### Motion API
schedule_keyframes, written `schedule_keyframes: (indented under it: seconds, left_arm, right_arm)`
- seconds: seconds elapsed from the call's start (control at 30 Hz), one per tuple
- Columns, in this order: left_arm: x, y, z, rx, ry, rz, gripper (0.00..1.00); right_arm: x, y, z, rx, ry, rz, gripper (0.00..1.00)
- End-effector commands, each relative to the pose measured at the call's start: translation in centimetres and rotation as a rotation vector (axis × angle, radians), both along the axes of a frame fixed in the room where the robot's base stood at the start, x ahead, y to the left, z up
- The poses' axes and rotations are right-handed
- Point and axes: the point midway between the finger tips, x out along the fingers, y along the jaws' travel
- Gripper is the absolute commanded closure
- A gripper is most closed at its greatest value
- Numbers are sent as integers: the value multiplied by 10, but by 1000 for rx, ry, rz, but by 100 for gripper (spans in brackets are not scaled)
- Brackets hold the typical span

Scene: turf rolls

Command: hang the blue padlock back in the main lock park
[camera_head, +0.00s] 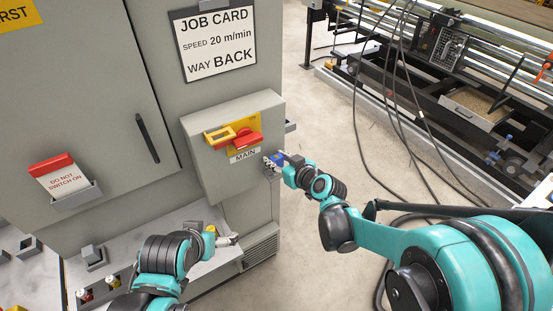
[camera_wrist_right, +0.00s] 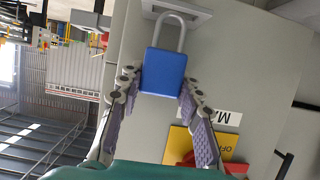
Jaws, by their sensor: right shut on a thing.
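The blue padlock (camera_head: 278,159) is at the lower right of the grey switch box marked MAIN (camera_head: 208,160). In the right wrist view the padlock (camera_wrist_right: 163,72) has a blue body and a grey shackle, and sits between the two fingers of my right gripper (camera_wrist_right: 160,85). That gripper (camera_head: 276,161) is shut on the body. The shackle overlaps a pale grey plate (camera_wrist_right: 202,14) on the box; I cannot tell whether it is hooked there. My left gripper (camera_head: 228,240) is low by the cabinet ledge, and its jaw state is unclear.
A red rotary handle (camera_head: 240,139) with a yellow plate is on the box front. A red-topped card holder (camera_head: 62,180) and a job card (camera_head: 213,40) are on the cabinet. Dark cables (camera_head: 375,165) hang at the right, before a roller machine (camera_head: 450,60).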

Motion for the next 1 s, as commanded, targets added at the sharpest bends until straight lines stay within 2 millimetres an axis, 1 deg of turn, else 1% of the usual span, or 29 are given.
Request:
schedule_keyframes:
  seconds: [1.0]
  left_arm:
    - [0, 0, -24, 0, 0, 0, 8]
  right_arm:
    - [0, 0, -27, 0, 0, 0, 100]
